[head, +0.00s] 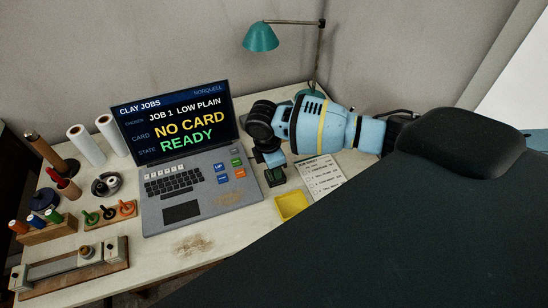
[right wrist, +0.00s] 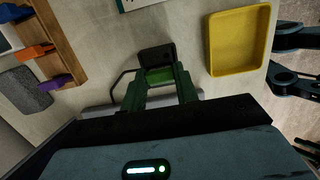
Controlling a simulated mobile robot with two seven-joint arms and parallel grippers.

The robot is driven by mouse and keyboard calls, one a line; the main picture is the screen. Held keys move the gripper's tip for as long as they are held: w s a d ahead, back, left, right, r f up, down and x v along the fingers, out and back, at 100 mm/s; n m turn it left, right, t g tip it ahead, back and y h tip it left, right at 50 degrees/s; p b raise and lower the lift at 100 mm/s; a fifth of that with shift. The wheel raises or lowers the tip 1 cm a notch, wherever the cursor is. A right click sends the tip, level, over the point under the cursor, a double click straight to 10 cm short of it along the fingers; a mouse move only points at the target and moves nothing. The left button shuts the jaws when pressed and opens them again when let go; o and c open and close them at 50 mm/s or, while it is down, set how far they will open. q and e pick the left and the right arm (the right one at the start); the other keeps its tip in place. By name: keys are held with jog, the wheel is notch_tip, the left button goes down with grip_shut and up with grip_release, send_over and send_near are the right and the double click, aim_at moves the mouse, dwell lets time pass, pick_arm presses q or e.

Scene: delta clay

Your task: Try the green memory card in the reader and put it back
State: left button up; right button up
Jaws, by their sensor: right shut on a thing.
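My right gripper (head: 272,166) points down just right of the laptop. In the right wrist view its dark green fingers (right wrist: 160,93) are shut on the green memory card (right wrist: 159,75). The card is partly hidden between the fingers. A small black block (right wrist: 155,55), seemingly the reader, lies right at the card's far edge; I cannot tell whether the card is inside it. In the head view the block (head: 275,178) sits under the gripper. The laptop screen (head: 178,122) reads "NO CARD" and "READY". My left gripper is not in view.
A yellow tray (right wrist: 212,42) lies empty close to the block. A wooden rack (right wrist: 62,35) holds orange and purple pieces. A printed sheet (head: 322,172) lies right of the gripper. A teal lamp (head: 261,38) stands behind. Spools and tools crowd the table's left side.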

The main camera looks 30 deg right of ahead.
jog(key=o, duration=1.3)
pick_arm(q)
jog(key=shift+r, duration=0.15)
pick_arm(e)
jog(key=shift+o, duration=0.2)
jog(key=shift+r, duration=0.15)
jog(key=shift+r+p, duration=1.8)
jog(key=shift+r, duration=1.65)
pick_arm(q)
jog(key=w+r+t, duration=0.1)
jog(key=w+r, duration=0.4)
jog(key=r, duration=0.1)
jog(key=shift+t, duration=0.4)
pick_arm(e)
jog(key=shift+f, duration=0.1)
